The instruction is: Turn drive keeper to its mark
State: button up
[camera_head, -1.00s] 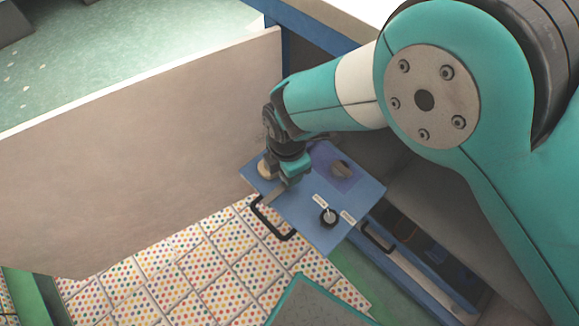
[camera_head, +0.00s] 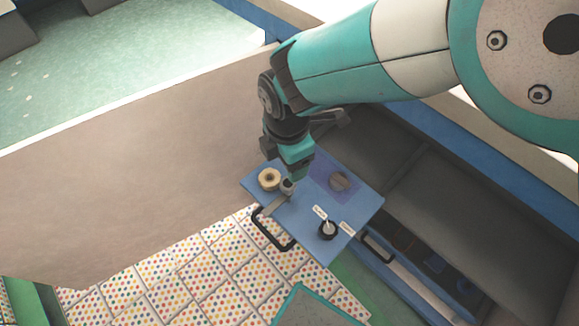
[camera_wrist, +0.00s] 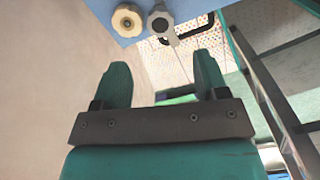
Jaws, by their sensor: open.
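A blue panel (camera_head: 301,228) carries several fittings; I cannot read which is named the drive keeper. A grey round fitting (camera_head: 287,187) has a flat grey bar (camera_head: 271,206) reaching toward the panel's near left edge; both also show in the wrist view, the fitting (camera_wrist: 160,20) and its bar (camera_wrist: 179,52).
Black handles (camera_head: 272,230) line the panel edge. A large beige board (camera_head: 140,165) stands close on the left. Dotted tiles (camera_head: 190,275) lie below.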

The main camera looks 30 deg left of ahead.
notch_tip(320, 180, up, 8)
jog(key=shift+p, duration=0.4)
